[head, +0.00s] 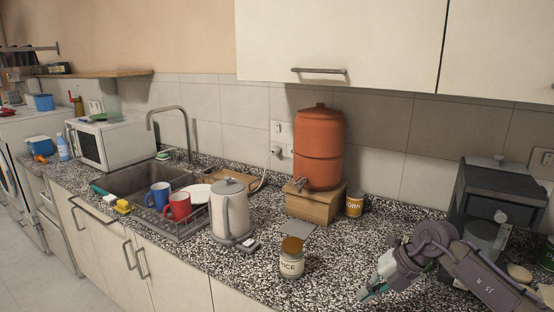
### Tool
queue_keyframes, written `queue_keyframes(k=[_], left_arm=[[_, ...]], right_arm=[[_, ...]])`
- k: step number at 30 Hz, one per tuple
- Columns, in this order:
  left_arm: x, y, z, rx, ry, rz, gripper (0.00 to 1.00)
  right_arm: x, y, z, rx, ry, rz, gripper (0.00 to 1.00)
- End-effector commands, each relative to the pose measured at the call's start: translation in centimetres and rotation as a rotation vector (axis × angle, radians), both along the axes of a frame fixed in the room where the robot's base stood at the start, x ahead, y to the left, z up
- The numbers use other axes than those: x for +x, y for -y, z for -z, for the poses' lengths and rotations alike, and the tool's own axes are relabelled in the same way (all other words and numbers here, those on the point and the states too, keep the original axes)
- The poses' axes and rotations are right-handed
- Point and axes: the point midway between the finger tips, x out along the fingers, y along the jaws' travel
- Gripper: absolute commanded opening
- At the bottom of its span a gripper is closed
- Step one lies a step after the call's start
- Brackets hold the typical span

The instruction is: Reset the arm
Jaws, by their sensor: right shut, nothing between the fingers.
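My right arm comes in from the lower right, over the speckled countertop (330,243). My right gripper (366,293) is at its end, shut and empty, with its fingertips pointing down and to the left. It is right of the labelled jar (291,265) and apart from it. My left gripper is not in view.
A grey kettle (229,208), a dish rack with a blue mug (159,195) and a red mug (178,206), and a clay water filter (319,146) on a wooden stand stand left. A corn can (354,203) is behind. A dark appliance (490,190) stands right. Wall cabinets hang above.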

Motion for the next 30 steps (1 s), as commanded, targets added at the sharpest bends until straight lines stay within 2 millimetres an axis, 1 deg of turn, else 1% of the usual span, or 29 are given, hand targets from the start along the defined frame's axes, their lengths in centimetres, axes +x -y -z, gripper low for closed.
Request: queue_keyframes(k=[1, 2, 3, 5, 6, 8, 9, 11, 12, 13, 14, 15, 17, 18, 20, 21, 23, 24, 26, 27, 29, 30], left_arm=[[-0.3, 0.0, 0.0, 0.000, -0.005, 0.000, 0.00], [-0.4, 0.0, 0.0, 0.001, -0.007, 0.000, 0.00], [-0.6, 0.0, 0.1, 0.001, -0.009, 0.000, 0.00], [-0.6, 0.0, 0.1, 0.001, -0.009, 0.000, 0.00], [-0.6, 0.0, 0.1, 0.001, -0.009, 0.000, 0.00], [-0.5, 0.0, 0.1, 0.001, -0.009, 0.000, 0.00], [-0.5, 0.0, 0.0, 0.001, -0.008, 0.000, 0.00], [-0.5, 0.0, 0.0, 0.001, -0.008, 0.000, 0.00], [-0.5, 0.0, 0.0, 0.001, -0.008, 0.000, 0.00], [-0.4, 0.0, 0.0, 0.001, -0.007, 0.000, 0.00], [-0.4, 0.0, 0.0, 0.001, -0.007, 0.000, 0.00], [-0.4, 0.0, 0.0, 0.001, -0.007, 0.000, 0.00], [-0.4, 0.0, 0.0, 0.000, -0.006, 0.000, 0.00], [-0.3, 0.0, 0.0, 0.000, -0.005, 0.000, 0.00], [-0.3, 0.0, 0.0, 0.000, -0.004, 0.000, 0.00], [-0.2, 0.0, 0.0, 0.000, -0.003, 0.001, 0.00], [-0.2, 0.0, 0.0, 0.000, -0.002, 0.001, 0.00], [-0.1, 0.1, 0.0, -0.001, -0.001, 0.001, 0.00], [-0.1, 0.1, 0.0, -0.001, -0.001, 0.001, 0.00], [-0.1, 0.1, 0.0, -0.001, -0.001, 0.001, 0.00], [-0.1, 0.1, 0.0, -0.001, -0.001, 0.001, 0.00], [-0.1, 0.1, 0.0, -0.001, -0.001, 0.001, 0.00]], right_arm=[[-0.5, -2.8, 0.3, 0.089, 0.024, -0.028, 0.00], [-0.7, -4.5, 0.2, 0.152, 0.047, -0.040, 0.00], [-1.2, -7.2, -0.1, 0.255, 0.078, -0.055, 0.00], [-2.1, -11.4, -1.3, 0.443, 0.132, -0.057, 0.00], [-2.7, -13.7, -2.6, 0.579, 0.169, -0.039, 0.00], [-3.4, -16.2, -4.9, 0.774, 0.218, 0.018, 0.00], [-3.7, -17.1, -6.4, 0.897, 0.246, 0.076, 0.00], [-3.9, -17.5, -8.5, 1.067, 0.275, 0.191, 0.00], [-3.9, -17.2, -9.6, 1.169, 0.289, 0.283, 0.00], [-3.8, -16.6, -10.2, 1.239, 0.298, 0.362, 0.00], [-3.7, -15.9, -10.6, 1.301, 0.301, 0.447, 0.00], [-3.6, -14.6, -10.8, 1.373, 0.300, 0.572, 0.00], [-3.5, -12.2, -10.3, 1.454, 0.287, 0.774, 0.00], [-3.6, -10.4, -9.4, 1.489, 0.269, 0.918, 0.00], [-4.1, -7.7, -7.2, 1.509, 0.228, 1.143, 0.00], [-4.8, -5.9, -5.3, 1.502, 0.191, 1.296, 0.00], [-6.4, -3.6, -2.0, 1.458, 0.121, 1.523, 0.00], [-7.9, -2.2, 0.4, 1.410, 0.066, 1.667, 0.00], [-10.6, -0.8, 3.8, 1.315, -0.023, 1.855, 0.00], [-12.4, -0.1, 5.8, 1.248, -0.081, 1.960, 0.00], [-15.2, 0.5, 8.2, 1.146, -0.164, 2.084, 0.00], [-16.9, 0.7, 9.5, 1.081, -0.215, 2.149, 0.00]])
